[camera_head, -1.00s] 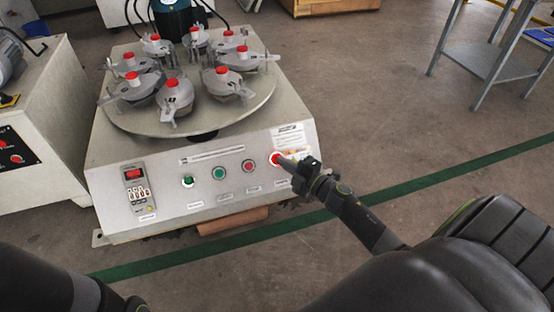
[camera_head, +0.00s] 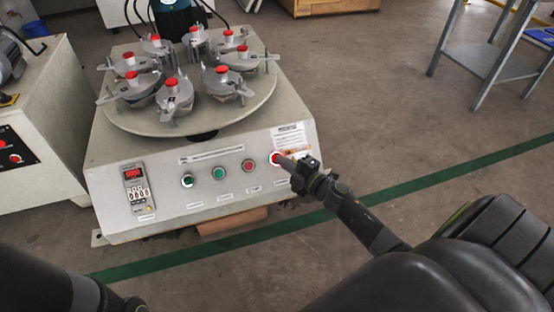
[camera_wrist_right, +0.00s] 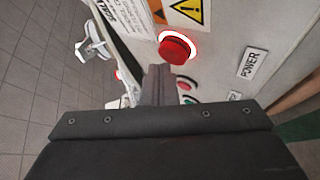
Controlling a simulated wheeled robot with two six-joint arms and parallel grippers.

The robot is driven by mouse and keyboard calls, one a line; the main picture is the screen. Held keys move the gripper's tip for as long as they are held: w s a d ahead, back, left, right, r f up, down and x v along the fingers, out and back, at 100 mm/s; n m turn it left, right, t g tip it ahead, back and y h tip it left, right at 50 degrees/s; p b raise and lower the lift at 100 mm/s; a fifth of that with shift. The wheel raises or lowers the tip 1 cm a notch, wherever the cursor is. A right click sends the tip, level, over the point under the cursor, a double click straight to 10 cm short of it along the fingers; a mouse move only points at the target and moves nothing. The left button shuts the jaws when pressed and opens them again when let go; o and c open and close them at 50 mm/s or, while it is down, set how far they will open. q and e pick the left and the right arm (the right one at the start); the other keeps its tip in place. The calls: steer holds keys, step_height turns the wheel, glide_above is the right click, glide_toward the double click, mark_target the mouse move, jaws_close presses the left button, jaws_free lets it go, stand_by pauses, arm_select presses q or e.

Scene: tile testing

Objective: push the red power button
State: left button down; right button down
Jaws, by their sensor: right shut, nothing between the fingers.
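The red power button (camera_head: 275,158) sits in a white ring at the right end of the machine's front panel. In the right wrist view the red button (camera_wrist_right: 175,48) shows in a bright ring, beside a POWER label (camera_wrist_right: 254,64). My right gripper (camera_head: 284,162) is shut and empty, its fingertips close to the button. In the wrist view the closed fingers (camera_wrist_right: 157,80) end just below the button; whether they touch it I cannot tell. My left arm shows at the lower left, but its gripper fingers do not show.
The grey machine (camera_head: 110,205) carries a round plate (camera_head: 125,122) with several red-capped pots. A dark button (camera_head: 187,180), a green button (camera_head: 218,173) and another red button (camera_head: 248,165) line the panel. A yellow warning sign (camera_wrist_right: 190,10) is above the power button.

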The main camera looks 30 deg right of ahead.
steer(key=shift+w+f, duration=0.25)
steer(key=shift+r, duration=0.15)
stand_by(0.3)
steer(key=shift+s+a+r+p, duration=0.1)
steer(key=shift+s+r+p, duration=0.35)
steer(key=shift+s+p, duration=0.2)
steer(key=s+a+r+p, duration=0.1)
steer(key=s+r+p, duration=0.3)
steer(key=shift+s+p, duration=0.25)
steer(key=shift+p, duration=0.15)
steer(key=shift+a, duration=0.1)
